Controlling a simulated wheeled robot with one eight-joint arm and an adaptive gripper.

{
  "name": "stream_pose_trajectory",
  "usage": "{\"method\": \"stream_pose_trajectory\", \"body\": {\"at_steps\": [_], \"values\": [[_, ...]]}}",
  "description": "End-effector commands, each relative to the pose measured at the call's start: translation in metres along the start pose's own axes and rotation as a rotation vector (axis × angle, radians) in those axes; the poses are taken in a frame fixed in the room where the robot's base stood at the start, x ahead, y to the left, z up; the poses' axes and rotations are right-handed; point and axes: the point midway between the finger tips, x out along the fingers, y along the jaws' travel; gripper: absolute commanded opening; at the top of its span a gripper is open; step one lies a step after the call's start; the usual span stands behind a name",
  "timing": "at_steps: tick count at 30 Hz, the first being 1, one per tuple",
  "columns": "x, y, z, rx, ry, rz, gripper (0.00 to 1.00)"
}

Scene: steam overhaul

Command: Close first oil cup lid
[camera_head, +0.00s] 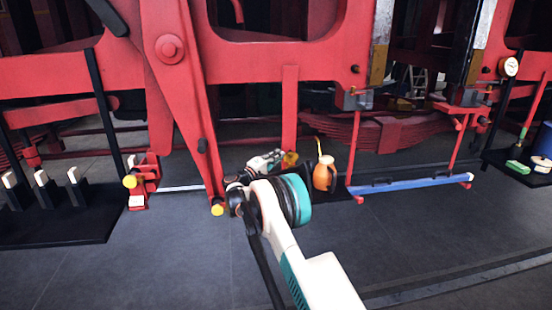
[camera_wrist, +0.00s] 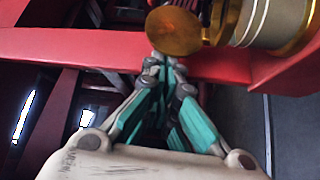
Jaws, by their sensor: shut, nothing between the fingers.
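A round brass lid (camera_wrist: 174,30) fills the top middle of the wrist view, its flat face towards the camera. The oil cup (camera_wrist: 250,22), a pale cylinder with brass rings, lies just right of it, and the lid stands off to its side. My gripper (camera_wrist: 166,62) is shut and empty, with its fingertips just below the lid's lower edge; I cannot tell whether they touch it. In the head view my gripper (camera_head: 275,158) is small beside a brass-yellow round part (camera_head: 290,158) at the red rod's foot. The cup's mouth is hidden.
A red bar (camera_wrist: 90,47) crosses behind my fingers. An orange oil can (camera_head: 325,174) stands just right of my arm. A blue bar on red stands (camera_head: 410,186) is farther right. A sloping red rod (camera_head: 180,100) rises on the left. The front floor is clear.

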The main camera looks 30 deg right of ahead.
Motion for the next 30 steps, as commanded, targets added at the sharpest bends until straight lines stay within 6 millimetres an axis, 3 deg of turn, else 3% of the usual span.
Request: {"method": "stream_pose_trajectory", "body": {"at_steps": [30], "values": [[-0.0078, 0.0029, 0.0093, 0.0, 0.0, 0.0, 0.0]]}}
